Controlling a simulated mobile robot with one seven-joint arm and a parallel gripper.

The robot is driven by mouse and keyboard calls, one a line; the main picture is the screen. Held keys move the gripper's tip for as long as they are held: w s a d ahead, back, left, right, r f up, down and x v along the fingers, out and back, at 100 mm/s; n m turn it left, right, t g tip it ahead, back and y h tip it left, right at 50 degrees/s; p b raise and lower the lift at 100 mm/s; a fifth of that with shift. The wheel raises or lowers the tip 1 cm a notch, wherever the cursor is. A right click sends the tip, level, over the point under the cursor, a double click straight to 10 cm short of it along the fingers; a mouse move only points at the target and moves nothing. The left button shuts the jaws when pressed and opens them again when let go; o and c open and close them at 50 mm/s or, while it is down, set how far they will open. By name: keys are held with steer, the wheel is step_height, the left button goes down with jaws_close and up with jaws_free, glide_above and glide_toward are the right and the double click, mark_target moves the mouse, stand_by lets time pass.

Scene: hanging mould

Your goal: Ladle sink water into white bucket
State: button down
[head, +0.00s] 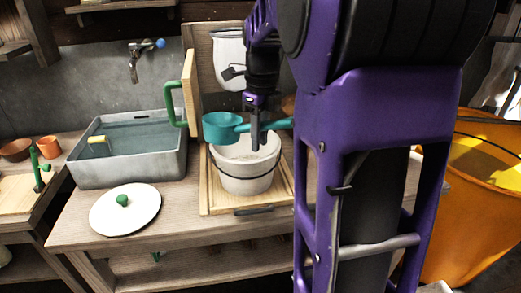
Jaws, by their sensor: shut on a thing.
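The grey sink (128,170) stands at left on the counter, with water (140,133) in it. The white bucket (245,178) stands upright on a wooden board right of the sink. Its inside looks pale, and I cannot tell how much water it holds. My gripper (255,143) is shut on the handle of a teal ladle (219,128). The ladle's bowl is above the bucket's left rim, apart from the sink, and looks about level. Its contents are not clear to see. My arm hides the area to the right of the handle.
A wooden panel with a green handle (172,100) stands upright between sink and bucket. A white lid (125,212) with a green knob lies at the counter's front left. A tap (137,62) is above the sink. An orange tub (480,190) is at right.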

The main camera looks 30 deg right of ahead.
step_height(320, 180, up, 3)
steer(key=shift+d+f+t+h+p, duration=0.1)
steer(key=shift+t+h+p, duration=0.3)
steer(key=shift+h+p, duration=0.65)
steer(key=shift+p+v, duration=0.6)
steer(key=shift+v, duration=0.25)
steer(key=shift+w+d, duration=0.1)
